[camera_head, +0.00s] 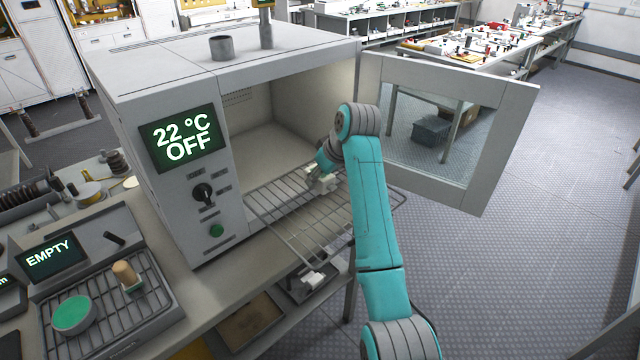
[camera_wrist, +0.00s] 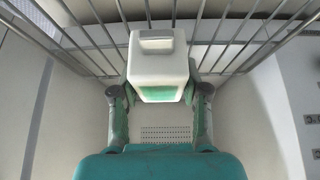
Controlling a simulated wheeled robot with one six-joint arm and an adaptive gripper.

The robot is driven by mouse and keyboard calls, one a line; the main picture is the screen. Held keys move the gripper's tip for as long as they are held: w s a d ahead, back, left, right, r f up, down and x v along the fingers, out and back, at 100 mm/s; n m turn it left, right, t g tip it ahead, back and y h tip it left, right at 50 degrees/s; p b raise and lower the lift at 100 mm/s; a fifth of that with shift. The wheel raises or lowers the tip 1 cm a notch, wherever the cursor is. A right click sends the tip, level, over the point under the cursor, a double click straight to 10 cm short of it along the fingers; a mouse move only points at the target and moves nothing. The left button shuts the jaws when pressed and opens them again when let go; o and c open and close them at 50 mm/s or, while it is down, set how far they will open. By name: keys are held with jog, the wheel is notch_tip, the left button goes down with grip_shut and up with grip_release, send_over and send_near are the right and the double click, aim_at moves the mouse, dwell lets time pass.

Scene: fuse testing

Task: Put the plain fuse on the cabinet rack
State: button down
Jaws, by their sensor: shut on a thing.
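My gripper (camera_head: 322,172) is over the cabinet rack (camera_head: 290,232), just inside the open front of the cabinet (camera_head: 225,165). In the wrist view my gripper (camera_wrist: 160,92) is shut on a white block, seemingly the plain fuse (camera_wrist: 158,52). The block has a grey metal piece on one face and a green lower face. It also shows as a small white shape, the plain fuse (camera_head: 318,183), partly hidden by my arm in the head view. The rack bars (camera_wrist: 80,32) run behind it. I cannot tell whether it touches them.
The cabinet door (camera_head: 487,150) stands open to the right. A display (camera_head: 182,138) reads 22 °C OFF. A tray (camera_head: 148,318) at lower left holds a green-topped disc and a tan peg, by an EMPTY display (camera_head: 50,256).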

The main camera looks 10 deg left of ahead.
jog(key=shift+f, duration=1.25)
jog(key=shift+f, duration=0.1)
jog(key=c, duration=0.6)
grip_release()
jog(key=v, duration=1.2)
